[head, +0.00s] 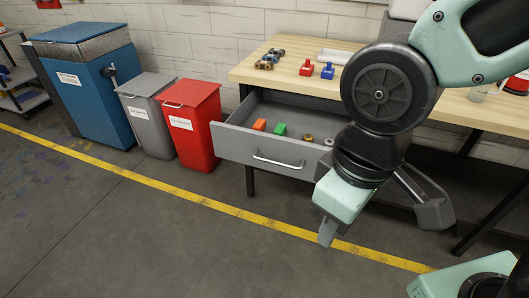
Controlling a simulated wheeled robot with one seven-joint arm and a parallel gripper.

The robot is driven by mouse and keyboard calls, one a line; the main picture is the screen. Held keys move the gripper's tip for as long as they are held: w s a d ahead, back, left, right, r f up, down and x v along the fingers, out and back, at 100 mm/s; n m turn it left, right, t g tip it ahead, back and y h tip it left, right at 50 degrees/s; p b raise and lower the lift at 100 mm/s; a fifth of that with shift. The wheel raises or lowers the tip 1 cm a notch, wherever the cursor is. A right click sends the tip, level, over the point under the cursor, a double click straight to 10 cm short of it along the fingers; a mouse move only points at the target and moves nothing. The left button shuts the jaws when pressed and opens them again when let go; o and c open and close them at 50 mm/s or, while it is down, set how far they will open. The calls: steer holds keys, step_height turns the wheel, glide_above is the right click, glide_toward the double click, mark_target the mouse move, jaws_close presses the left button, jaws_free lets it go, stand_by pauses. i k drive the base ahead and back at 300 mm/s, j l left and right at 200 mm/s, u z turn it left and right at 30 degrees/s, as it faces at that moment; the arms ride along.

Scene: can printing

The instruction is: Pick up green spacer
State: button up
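The green spacer (280,129) is a small block lying inside the open grey drawer (235,142) under the wooden table. An orange block (259,125) lies just left of it, and a brass-coloured ring (307,138) lies to its right. My gripper (328,232) hangs in front of the drawer, to the right of and lower in the picture than the spacer, apart from it. A grey fingertip points down. My arm hides the right part of the drawer.
On the table (440,104) stand a red block (306,68), a blue block (327,71) and small brown parts (268,58). A red bin (190,125), a grey bin (147,115) and a blue bin (95,90) stand left of the drawer. The floor in front is clear.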

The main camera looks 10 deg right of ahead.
mark_target(280, 130)
steer(key=i+j, duration=0.2)
steer(key=i, duration=0.2)
steer(key=i+j+u, duration=0.1)
steer(key=i, duration=0.3)
steer(key=i+j, duration=0.3)
steer(key=i+u, duration=0.05)
steer(key=i, duration=0.05)
